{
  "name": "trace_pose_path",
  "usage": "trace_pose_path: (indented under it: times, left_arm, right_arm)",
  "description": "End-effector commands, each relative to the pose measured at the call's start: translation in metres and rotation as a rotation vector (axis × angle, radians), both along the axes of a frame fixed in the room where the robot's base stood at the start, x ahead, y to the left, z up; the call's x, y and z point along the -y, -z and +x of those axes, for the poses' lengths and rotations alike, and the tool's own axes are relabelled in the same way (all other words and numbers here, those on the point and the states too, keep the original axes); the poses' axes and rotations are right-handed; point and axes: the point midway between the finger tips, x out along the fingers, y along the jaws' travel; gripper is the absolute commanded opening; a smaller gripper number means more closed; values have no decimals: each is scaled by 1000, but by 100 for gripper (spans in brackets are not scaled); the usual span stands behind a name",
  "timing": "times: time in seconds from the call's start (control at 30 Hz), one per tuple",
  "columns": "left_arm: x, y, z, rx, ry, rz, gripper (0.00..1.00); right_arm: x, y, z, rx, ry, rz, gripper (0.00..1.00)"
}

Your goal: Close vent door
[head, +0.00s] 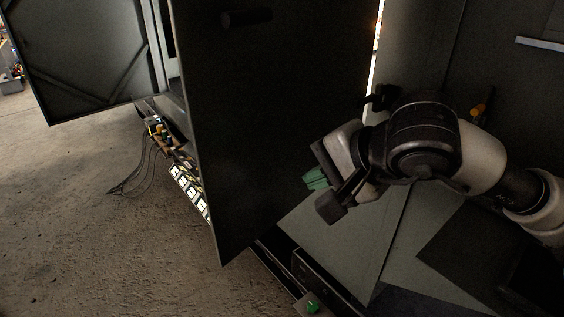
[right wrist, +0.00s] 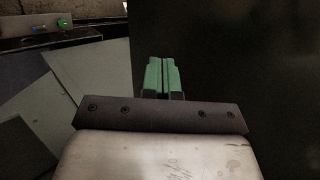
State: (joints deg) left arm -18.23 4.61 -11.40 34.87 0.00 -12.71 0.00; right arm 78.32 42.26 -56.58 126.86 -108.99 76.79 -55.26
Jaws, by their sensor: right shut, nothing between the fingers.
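A tall dark door panel (head: 265,120) stands swung open in the middle of the head view, with a dark handle (head: 246,18) near its top. A second open panel with diagonal ribs (head: 85,50) is at the upper left. No label shows which one is the vent door. My right gripper (head: 316,179) is shut and empty, its green fingertips by the right edge of the dark panel. In the right wrist view the green fingers (right wrist: 162,75) are together, and the dark panel (right wrist: 250,60) fills the right side. Contact cannot be told. My left gripper is out of view.
Dark enclosure walls (head: 490,70) stand behind my right arm. A low ledge with a green button (head: 313,305) is at the bottom; the button (right wrist: 63,24) also shows in the right wrist view. Loose cables (head: 150,165) hang left of the dark panel. The floor (head: 90,240) at left is clear.

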Motion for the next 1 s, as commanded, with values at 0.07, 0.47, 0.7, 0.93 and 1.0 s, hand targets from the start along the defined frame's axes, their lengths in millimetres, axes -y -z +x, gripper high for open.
trace_pose_path:
  times: [0.07, 0.47, 0.7, 0.93, 1.0]
  left_arm:
    - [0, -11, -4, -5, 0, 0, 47]
    - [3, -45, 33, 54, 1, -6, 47]
    - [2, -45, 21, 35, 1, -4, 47]
    - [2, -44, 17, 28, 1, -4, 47]
    - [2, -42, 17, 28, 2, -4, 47]
  right_arm:
    - [-10, 9, 9, -7, -1, 0, 0]
    - [-48, 27, 46, -3, 0, 1, 0]
    - [-52, 29, 50, -1, 0, 1, 0]
    - [-52, 30, 50, -1, 1, 1, 0]
    - [-53, 30, 51, 0, 5, 1, 0]
